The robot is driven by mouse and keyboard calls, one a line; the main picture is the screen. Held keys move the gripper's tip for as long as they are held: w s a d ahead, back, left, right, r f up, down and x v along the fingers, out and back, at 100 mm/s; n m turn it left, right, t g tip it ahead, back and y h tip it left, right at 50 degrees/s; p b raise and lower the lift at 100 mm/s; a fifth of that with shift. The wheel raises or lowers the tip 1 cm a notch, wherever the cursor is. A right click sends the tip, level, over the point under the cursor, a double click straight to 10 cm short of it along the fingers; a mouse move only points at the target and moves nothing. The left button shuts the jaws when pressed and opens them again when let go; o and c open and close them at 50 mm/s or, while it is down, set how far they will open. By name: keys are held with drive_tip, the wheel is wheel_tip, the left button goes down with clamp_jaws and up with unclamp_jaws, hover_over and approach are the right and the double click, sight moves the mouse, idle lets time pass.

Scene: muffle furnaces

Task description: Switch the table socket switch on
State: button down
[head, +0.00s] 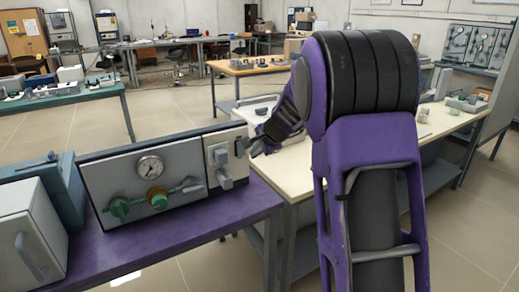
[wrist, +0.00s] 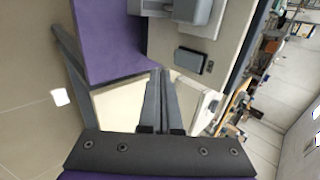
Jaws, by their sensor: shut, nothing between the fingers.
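The socket panel (head: 216,150) is a pale upright plate at the right end of the grey gauge panel on the purple table (head: 190,233). A dark rectangular switch (head: 240,147) is on it, and it also shows in the wrist view (wrist: 190,62). A grey plug or block (head: 223,169) sticks out beside and below it; its near part shows in the wrist view (wrist: 192,10). My gripper (head: 252,147) is shut and empty, close to the switch. In the wrist view the closed fingertips (wrist: 160,73) are beside the switch with a small gap visible. Which way the switch is set cannot be told.
The gauge panel (head: 107,176) carries a round gauge and green and yellow valve knobs. A grey box (head: 28,232) stands at its left. A cream table (head: 290,170) with small items lies behind my arm. Open floor (head: 165,118) is beyond the panel.

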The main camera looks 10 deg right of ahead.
sight(242, 151)
drive_tip(key=shift+w+a+f, duration=0.35)
drive_tip(key=shift+w+f, duration=0.15)
drive_tip(key=shift+w, duration=0.5)
drive_tip(key=shift+w+a+f, duration=0.3)
drive_tip(key=shift+w+f, duration=0.2)
drive_tip(key=shift+w, duration=0.5)
drive_tip(key=shift+w+a+f, duration=0.35)
drive_tip(key=shift+w+f, duration=0.15)
drive_tip(key=shift+w, duration=0.5)
drive_tip(key=shift+w+f+p, duration=0.1)
drive_tip(key=shift+w+p, duration=0.15)
drive_tip(key=shift+p, duration=0.05)
drive_tip(key=shift+a+r+p, duration=0.1)
drive_tip(key=shift+r+p, duration=0.55)
drive_tip(key=shift+r, duration=0.3)
drive_tip(key=shift+s, duration=0.1)
